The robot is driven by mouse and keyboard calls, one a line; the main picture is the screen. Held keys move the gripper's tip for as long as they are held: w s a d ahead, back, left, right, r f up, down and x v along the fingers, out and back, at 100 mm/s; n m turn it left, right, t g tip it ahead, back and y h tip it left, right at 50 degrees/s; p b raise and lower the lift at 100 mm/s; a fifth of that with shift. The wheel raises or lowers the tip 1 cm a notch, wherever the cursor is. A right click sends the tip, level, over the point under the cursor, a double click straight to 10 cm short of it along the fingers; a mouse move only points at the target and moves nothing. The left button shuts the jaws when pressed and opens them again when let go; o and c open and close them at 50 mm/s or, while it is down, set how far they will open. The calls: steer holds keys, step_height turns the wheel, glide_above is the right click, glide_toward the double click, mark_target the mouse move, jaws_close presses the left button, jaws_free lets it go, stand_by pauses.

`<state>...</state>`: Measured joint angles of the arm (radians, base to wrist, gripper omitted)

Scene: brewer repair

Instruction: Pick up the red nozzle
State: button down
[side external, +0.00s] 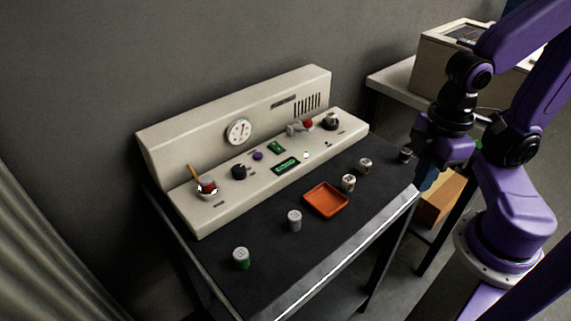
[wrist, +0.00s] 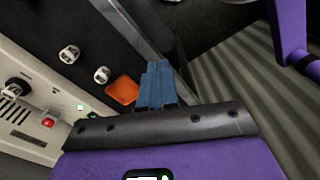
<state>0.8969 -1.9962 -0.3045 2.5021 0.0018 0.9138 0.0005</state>
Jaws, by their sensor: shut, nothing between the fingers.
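Two small red parts show on the cream brewer panel (side external: 225,205), and I cannot tell for certain which is the red nozzle. One red part (side external: 308,124) sits by a grey metal fitting at the panel's right. The other red part (side external: 208,187) is in a small holder at the left end, beside an orange stick. In the wrist view one red part (wrist: 47,122) shows at the lower left, on the panel. My gripper (side external: 424,180) is at the right, beyond the table's right edge and far from both. Its blue fingers (wrist: 157,83) are shut and empty.
An orange tray (side external: 327,201) lies on the dark table. A gauge (side external: 239,131) and black knob (side external: 239,172) are on the brewer.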

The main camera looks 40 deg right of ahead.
stand_by(0.3)
steer(key=c, duration=0.8)
jaws_free()
step_height(320, 180, up, 10)
steer(key=n, duration=0.2)
glide_above(205, 179)
steer(key=f, duration=1.2)
steer(key=shift+w+d+f, duration=0.15)
steer(key=shift+d+f, duration=0.15)
steer(key=shift+d, duration=0.05)
steer(key=shift+a+f, duration=0.15)
steer(key=shift+f, duration=1.15)
steer(key=shift+a+f, duration=0.15)
steer(key=shift+f, duration=1.1)
